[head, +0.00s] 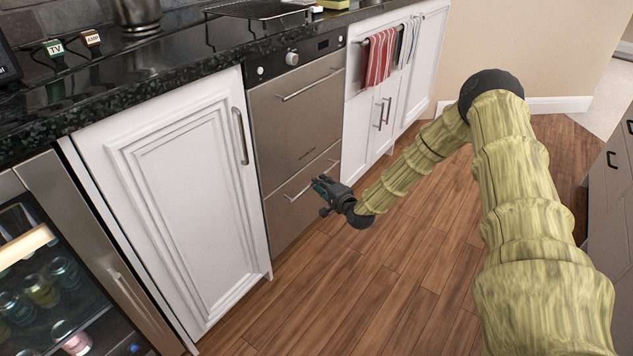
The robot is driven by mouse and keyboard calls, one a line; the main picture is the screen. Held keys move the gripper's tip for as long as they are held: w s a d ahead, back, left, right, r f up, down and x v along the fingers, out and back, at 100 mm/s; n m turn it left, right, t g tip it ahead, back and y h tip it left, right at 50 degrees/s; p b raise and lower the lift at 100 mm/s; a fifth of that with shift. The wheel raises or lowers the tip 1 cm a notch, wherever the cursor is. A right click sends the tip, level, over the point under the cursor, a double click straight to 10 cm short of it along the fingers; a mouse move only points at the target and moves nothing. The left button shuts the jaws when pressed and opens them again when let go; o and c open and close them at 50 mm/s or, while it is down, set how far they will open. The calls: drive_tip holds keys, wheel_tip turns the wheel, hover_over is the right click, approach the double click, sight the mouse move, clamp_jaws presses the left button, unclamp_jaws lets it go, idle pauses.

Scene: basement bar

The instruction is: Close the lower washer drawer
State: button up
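The stainless steel washer (295,110) stands under the black counter, with an upper and a lower drawer front. The lower washer drawer (285,222) has a horizontal bar handle (300,190) near its top. Its front looks nearly in line with the upper one; I cannot tell whether it stands out slightly. My gripper (319,185) is at the right part of the lower drawer, close in front of the handle's right end and partly covering it. Contact cannot be made out. The fingers are small and dark, and whether they are open or shut is unclear.
A white cabinet door (170,190) is left of the washer, with a glass-front fridge (75,270) beyond it. White cabinets (370,120) with hanging red and grey towels are to the right. The wooden floor (400,285) in front is clear. Dark drawers (612,190) stand at the right edge.

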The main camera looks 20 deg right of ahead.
drive_tip(key=s+r, duration=0.1)
drive_tip(key=s, duration=0.6)
drive_tip(key=shift+s+d+r, duration=0.2)
drive_tip(key=shift+s+d, duration=0.15)
drive_tip(key=shift+s, duration=0.05)
drive_tip(key=s+a+f+n+g+y, duration=0.1)
drive_tip(key=s+a+f+n+g, duration=0.65)
drive_tip(key=s+a+f, duration=0.85)
drive_tip(key=s+a+f+n+g+h, duration=0.1)
drive_tip(key=s+n+g, duration=0.3)
drive_tip(key=s, duration=1.2)
drive_tip(key=s+a+n+g+h, duration=0.2)
drive_tip(key=s+n+g, duration=0.25)
drive_tip(key=s, duration=1.25)
wheel_tip(320, 180, up, 32)
drive_tip(key=p, duration=3.3)
drive_tip(key=shift+w+d+r, duration=0.2)
drive_tip(key=shift+r, duration=0.05)
